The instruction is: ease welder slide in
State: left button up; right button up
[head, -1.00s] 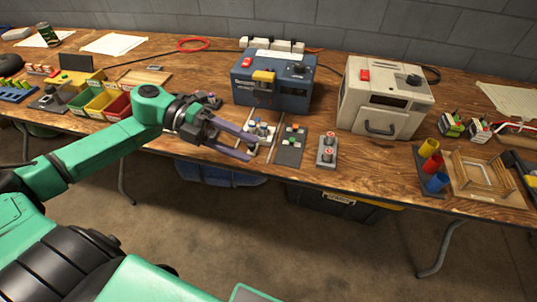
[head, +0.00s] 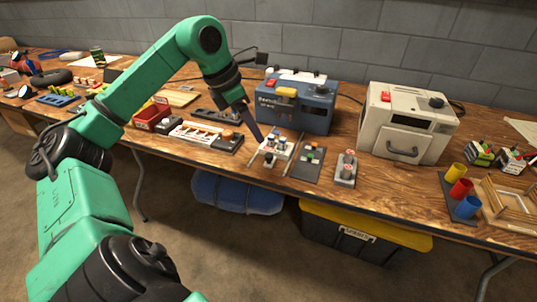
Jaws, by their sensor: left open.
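The blue welder (head: 297,112) stands at the back middle of the wooden bench, with a yellow handle (head: 286,92) on its front. In front of it is a small pale slide tray (head: 268,162) carrying several small parts, sitting out on the bench side of the welder. My right gripper is not in view.
A dark pad with coloured blocks (head: 307,160) and a grey two-button box (head: 345,168) stand right of the tray. A cream oven-like machine (head: 405,125) is further right. Coloured cups (head: 461,189) and a wooden frame sit at the right. A long part rack (head: 205,134) lies at the left.

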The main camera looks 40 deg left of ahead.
aim_at(269, 155)
pick_arm(q)
jog(key=x, duration=0.9)
jog(key=shift+f, duration=0.1)
grip_shut()
dwell(0.9)
